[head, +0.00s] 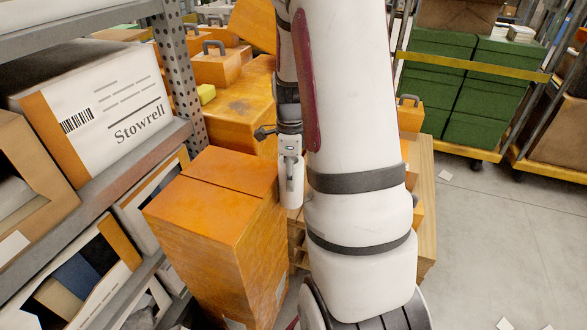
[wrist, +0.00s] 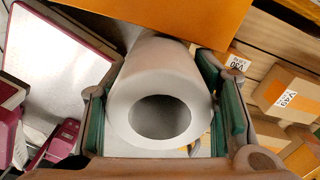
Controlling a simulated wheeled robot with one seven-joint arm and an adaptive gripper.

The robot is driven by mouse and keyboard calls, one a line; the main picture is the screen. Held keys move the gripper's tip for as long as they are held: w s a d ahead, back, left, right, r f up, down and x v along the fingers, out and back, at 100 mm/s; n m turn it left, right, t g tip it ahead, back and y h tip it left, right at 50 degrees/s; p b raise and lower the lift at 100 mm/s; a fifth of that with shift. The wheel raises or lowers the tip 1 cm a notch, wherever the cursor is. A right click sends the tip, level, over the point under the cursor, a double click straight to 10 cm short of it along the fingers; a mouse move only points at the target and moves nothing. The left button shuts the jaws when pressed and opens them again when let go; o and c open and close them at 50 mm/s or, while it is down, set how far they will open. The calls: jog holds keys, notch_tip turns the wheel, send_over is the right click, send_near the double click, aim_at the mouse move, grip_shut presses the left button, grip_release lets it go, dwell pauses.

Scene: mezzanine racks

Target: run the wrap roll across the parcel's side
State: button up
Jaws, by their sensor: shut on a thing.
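The parcel (head: 213,225), a tall orange box with a seam across its top, stands upright left of my arm. The wrap roll (head: 291,190) is a white cylinder hanging by the parcel's upper right edge. In the wrist view the roll (wrist: 160,75) shows its open hollow end towards the camera. My gripper (wrist: 160,92) is shut on the roll, with a green-padded finger on each side. An orange surface (wrist: 185,15), seemingly the parcel, runs across the top and overlaps the roll's far end. I cannot tell whether roll and parcel touch.
A grey rack (head: 130,165) with white Stowrell boxes (head: 105,105) stands close on the left. Orange toolbox-like cases (head: 215,65) fill the space behind the parcel. Green crates on a cart (head: 480,85) stand at the back right. The floor (head: 490,230) at right is mostly clear.

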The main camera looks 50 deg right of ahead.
jog(key=shift+s+a+p, duration=0.3)
jog(key=shift+s+a, duration=0.05)
jog(key=shift+a, duration=0.75)
jog(key=shift+s+a+p, duration=0.25)
jog(key=shift+s+a, duration=0.1)
jog(key=shift+a, duration=0.7)
jog(key=shift+s+a+p, duration=0.3)
jog(key=shift+s+a, duration=0.05)
jog(key=shift+a, duration=0.75)
jog(key=s+a+p, duration=0.3)
jog(key=a, duration=0.5)
jog(key=shift+a, duration=0.15)
jog(key=shift+s+a, duration=0.1)
jog(key=shift+s+a+p, duration=0.3)
jog(key=shift+a+p, duration=0.4)
jog(key=shift+a, duration=0.2)
jog(key=shift+s+a+p, duration=0.3)
jog(key=shift+a+p, duration=0.35)
jog(key=shift+a, duration=0.25)
jog(key=shift+s+a+p, duration=0.3)
jog(key=shift+a+p, duration=0.4)
jog(key=shift+a, duration=0.2)
